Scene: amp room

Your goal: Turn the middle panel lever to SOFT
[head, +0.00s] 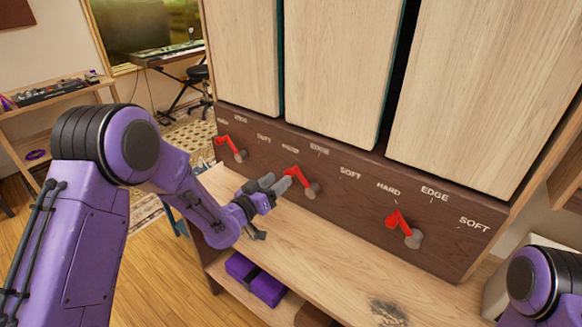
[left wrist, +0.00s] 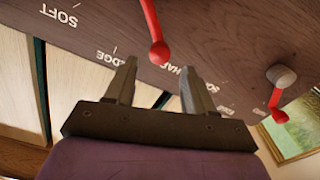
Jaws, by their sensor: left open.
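The middle panel lever (head: 300,179) is red on a grey hub, on the dark wood panel. Its handle tilts up and left from the hub, toward the HARD label; EDGE (head: 319,150) and SOFT (head: 350,174) are farther right. My left gripper (head: 274,185) is open just left of this lever. In the left wrist view the red lever's end (left wrist: 159,53) lies between and slightly beyond the two open fingertips (left wrist: 158,68); I cannot tell whether they touch it. My right gripper is out of view; only part of my right arm shows at lower right.
Similar red levers stand at left (head: 231,147) and right (head: 403,229), both tilted toward HARD. Tall pale wood panels (head: 480,90) rise behind. A wooden shelf top (head: 320,255) lies below, mostly bare, with a purple object (head: 255,279) underneath.

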